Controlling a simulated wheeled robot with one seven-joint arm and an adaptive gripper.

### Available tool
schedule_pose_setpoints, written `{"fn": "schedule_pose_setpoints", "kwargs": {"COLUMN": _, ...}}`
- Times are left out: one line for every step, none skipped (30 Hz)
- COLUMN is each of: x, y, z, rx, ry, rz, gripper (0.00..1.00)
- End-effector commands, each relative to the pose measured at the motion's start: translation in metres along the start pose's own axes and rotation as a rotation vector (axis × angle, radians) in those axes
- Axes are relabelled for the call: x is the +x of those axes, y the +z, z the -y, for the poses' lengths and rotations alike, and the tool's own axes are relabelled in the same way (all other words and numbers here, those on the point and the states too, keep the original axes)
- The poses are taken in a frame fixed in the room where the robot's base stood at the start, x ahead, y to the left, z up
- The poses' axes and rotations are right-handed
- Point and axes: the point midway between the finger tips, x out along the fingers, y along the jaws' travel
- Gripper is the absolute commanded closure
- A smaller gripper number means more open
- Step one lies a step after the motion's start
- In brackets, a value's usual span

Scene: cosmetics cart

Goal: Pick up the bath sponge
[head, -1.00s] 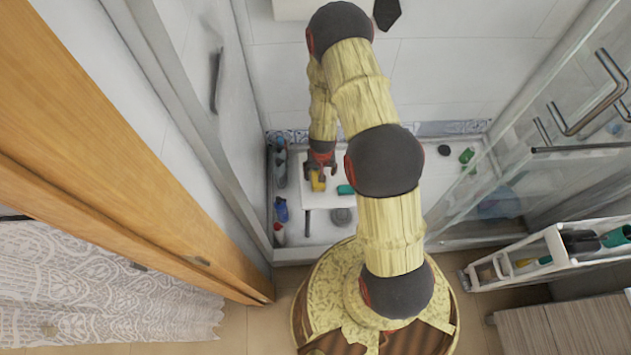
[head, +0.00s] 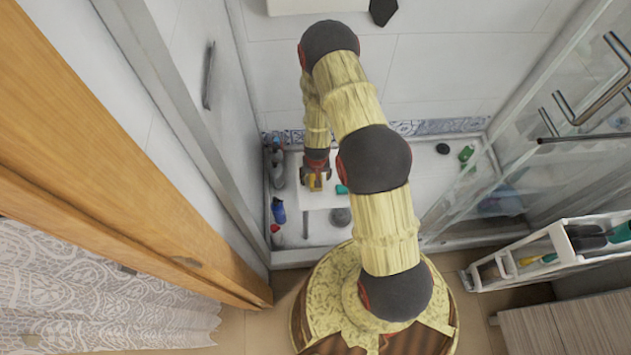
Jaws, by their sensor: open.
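A small green item (head: 341,189) lies just right of the gripper. A grey round item (head: 340,217) sits near the front edge of the cart top; its kind is too small to tell.
A blue bottle (head: 279,210) and a dark bottle (head: 278,172) stand along the left side. A black round item (head: 443,148) and a green bottle (head: 466,153) lie at the back right. A glass door (head: 500,150) and a white rack (head: 560,240) stand at the right.

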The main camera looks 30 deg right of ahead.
Motion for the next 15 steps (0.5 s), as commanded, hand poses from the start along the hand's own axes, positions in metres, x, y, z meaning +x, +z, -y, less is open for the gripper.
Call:
{"fn": "schedule_pose_setpoints", "kwargs": {"x": -0.0001, "y": 0.0002, "z": 0.0, "rx": 0.0, "ry": 0.0, "rz": 0.0, "gripper": 0.37}}
{"fn": "schedule_pose_setpoints", "kwargs": {"x": 0.0, "y": 0.0002, "z": 0.0, "rx": 0.0, "ry": 0.0, "rz": 0.0, "gripper": 0.37}}
{"fn": "schedule_pose_setpoints", "kwargs": {"x": 0.0002, "y": 0.0003, "z": 0.0, "rx": 0.0, "ry": 0.0, "rz": 0.001, "gripper": 0.37}}
{"fn": "schedule_pose_setpoints", "kwargs": {"x": 0.0004, "y": 0.0004, "z": 0.0, "rx": 0.0, "ry": 0.0, "rz": 0.001, "gripper": 0.37}}
{"fn": "schedule_pose_setpoints", "kwargs": {"x": 0.0006, "y": 0.0004, "z": 0.0, "rx": 0.0, "ry": 0.0, "rz": 0.001, "gripper": 0.37}}
{"fn": "schedule_pose_setpoints", "kwargs": {"x": 0.0011, "y": 0.0004, "z": 0.0, "rx": 0.0, "ry": 0.0, "rz": 0.001, "gripper": 0.37}}
{"fn": "schedule_pose_setpoints", "kwargs": {"x": 0.0014, "y": 0.0005, "z": 0.0, "rx": 0.0, "ry": 0.0, "rz": 0.001, "gripper": 0.37}}
{"fn": "schedule_pose_setpoints", "kwargs": {"x": 0.0018, "y": 0.0005, "z": 0.0, "rx": 0.0, "ry": 0.0, "rz": 0.001, "gripper": 0.37}}
{"fn": "schedule_pose_setpoints", "kwargs": {"x": 0.0024, "y": 0.0006, "z": 0.0, "rx": 0.0, "ry": 0.0, "rz": 0.001, "gripper": 0.37}}
{"fn": "schedule_pose_setpoints", "kwargs": {"x": 0.0028, "y": 0.0007, "z": 0.0, "rx": 0.0, "ry": 0.0, "rz": 0.001, "gripper": 0.37}}
{"fn": "schedule_pose_setpoints", "kwargs": {"x": 0.0033, "y": 0.0007, "z": 0.0, "rx": 0.0, "ry": 0.0, "rz": 0.001, "gripper": 0.37}}
{"fn": "schedule_pose_setpoints", "kwargs": {"x": 0.0038, "y": 0.0009, "z": 0.0, "rx": 0.0, "ry": 0.0, "rz": 0.001, "gripper": 0.37}}
{"fn": "schedule_pose_setpoints", "kwargs": {"x": 0.0042, "y": 0.001, "z": 0.0, "rx": 0.0, "ry": 0.0, "rz": 0.001, "gripper": 0.37}}
{"fn": "schedule_pose_setpoints", "kwargs": {"x": 0.0045, "y": 0.001, "z": 0.0, "rx": 0.0, "ry": 0.0, "rz": 0.001, "gripper": 0.37}}
{"fn": "schedule_pose_setpoints", "kwargs": {"x": 0.0049, "y": 0.0011, "z": 0.0, "rx": 0.0, "ry": 0.0, "rz": 0.001, "gripper": 0.37}}
